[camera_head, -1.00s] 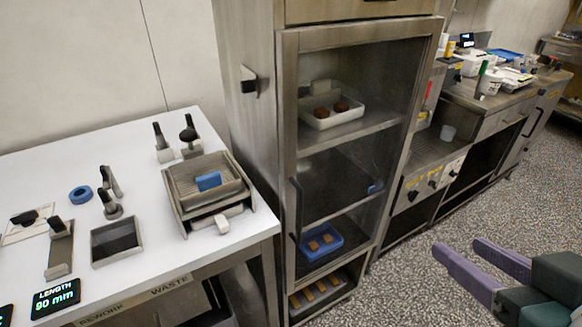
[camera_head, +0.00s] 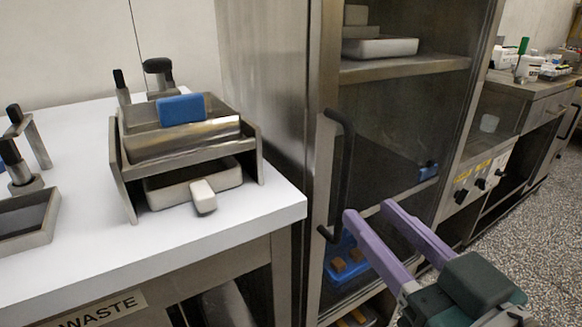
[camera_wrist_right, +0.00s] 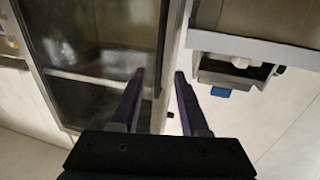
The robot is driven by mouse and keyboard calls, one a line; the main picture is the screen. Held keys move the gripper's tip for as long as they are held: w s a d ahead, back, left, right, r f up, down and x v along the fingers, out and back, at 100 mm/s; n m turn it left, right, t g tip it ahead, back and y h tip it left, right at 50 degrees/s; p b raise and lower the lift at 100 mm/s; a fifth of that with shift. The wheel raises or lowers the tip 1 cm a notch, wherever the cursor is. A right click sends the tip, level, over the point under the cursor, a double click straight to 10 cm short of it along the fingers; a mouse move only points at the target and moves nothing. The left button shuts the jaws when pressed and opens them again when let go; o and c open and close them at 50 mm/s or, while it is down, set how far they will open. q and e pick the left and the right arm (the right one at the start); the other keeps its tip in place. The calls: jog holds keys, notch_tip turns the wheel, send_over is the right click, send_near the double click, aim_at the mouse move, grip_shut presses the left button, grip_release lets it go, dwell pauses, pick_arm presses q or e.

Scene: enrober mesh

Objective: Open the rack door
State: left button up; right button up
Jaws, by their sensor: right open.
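The rack door (camera_head: 322,190) is a steel frame with a dark glass pane, and it looks closed. Its black vertical bar handle (camera_head: 347,165) is on the door's left edge. My right gripper (camera_head: 368,212) has purple fingers, is open and empty, and shows just right of the handle's lower part, in front of the glass. In the right wrist view the gripper (camera_wrist_right: 160,80) points toward the door edge, and part of the dark handle (camera_wrist_right: 161,50) shows between the fingers. They do not appear to touch it. My left gripper is out of view.
A white table (camera_head: 270,205) at left holds a steel stand (camera_head: 125,170) with a blue block (camera_head: 182,109) and other tools. Behind the glass are a white tray (camera_head: 380,48) and a blue tray (camera_head: 340,282). Speckled floor (camera_head: 510,215) is clear at right.

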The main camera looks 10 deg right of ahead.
aim_at(345, 187)
jog(key=w, duration=0.5)
jog(key=w+a+b, duration=0.1)
jog(key=w, duration=0.2)
jog(key=shift+a, duration=0.1)
jog(key=shift+c, duration=0.2)
grip_shut()
jog(key=shift+s, duration=0.1)
dwell(0.9)
